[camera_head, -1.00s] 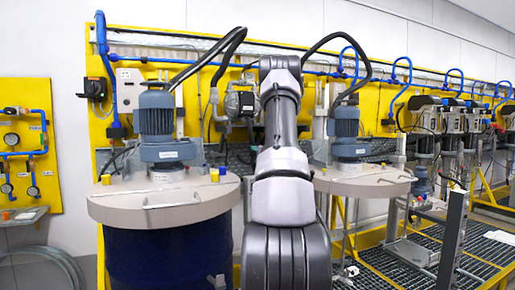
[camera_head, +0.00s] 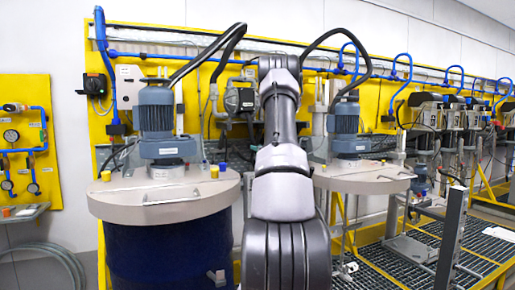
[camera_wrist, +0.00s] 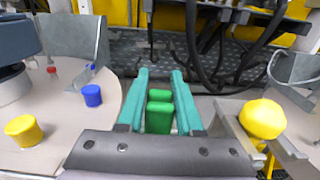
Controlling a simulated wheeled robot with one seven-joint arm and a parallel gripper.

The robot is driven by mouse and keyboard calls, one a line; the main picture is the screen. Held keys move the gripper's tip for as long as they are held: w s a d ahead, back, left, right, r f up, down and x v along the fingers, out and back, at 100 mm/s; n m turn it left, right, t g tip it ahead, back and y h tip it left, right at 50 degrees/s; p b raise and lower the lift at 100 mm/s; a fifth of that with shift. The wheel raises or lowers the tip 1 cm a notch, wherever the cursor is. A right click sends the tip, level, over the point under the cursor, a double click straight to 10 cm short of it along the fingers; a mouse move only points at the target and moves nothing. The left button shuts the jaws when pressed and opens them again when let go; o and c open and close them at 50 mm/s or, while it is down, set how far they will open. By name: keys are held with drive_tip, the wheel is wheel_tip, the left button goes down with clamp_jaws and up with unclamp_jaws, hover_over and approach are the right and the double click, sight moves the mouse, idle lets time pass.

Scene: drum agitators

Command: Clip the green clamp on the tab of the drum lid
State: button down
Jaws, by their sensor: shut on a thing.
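The green clamp (camera_wrist: 160,111) sits between the two teal fingers of my gripper (camera_wrist: 160,76) in the wrist view, and the gripper is shut on it. The pale drum lid (camera_wrist: 55,150) lies to the left of the gripper, and the clamp is to the right of its curved edge. In the head view this appears to be the left drum's lid (camera_head: 165,202). My arm hides the gripper and clamp in the head view. I cannot clearly make out the lid's tab, nor any contact between it and the clamp.
A yellow cap (camera_wrist: 23,130) and a blue cap (camera_wrist: 92,95) stand on the lid. A yellow knob (camera_wrist: 263,118) by a grey metal bracket is close on the right. Dark hoses (camera_wrist: 215,50) hang ahead. The second drum lid (camera_head: 362,180) is right of my arm.

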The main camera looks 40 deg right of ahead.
drive_tip(key=shift+c, duration=2.4)
unclamp_jaws()
drive_tip(key=v, duration=1.1)
